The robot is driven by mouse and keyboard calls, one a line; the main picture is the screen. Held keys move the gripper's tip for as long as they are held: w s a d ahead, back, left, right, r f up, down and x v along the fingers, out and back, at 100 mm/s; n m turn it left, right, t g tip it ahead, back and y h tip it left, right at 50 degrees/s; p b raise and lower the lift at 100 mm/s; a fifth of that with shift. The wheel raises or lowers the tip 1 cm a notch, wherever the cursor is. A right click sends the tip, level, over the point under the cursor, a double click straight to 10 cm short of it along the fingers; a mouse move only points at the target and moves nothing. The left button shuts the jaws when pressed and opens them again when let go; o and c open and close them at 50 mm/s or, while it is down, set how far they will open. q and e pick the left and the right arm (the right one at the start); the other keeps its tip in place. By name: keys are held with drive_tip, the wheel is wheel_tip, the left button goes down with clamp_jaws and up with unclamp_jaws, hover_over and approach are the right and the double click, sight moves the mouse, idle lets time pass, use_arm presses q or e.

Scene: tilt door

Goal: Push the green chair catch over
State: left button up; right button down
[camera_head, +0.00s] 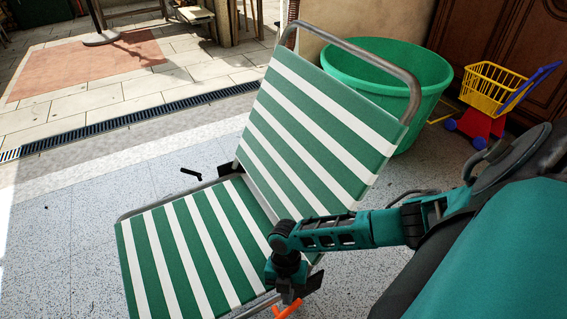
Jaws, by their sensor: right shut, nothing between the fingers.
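The folding chair (320,125) has green and white striped fabric on a grey metal tube frame. Its back leans up and to the right, and its seat (190,250) is toward the front left. My right gripper (290,296) is at the right edge of the seat, below where the back meets it. It points down, shut and empty. An orange piece (287,309) shows just under it; I cannot tell what it belongs to. No green catch can be made out apart from the fabric. My left gripper is not in view.
A green tub (385,75) stands behind the chair back, with a yellow, red and blue toy cart (495,95) to its right. A small dark stick-like piece (190,173) shows left of the chair. The speckled floor on the left is clear.

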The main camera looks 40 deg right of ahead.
drive_tip(key=shift+d+f, duration=0.15)
drive_tip(key=shift+d, duration=0.05)
idle(0.3)
idle(0.3)
drive_tip(key=shift+w+a+f, duration=0.15)
drive_tip(key=shift+a+f, duration=0.05)
drive_tip(key=shift+a, duration=0.55)
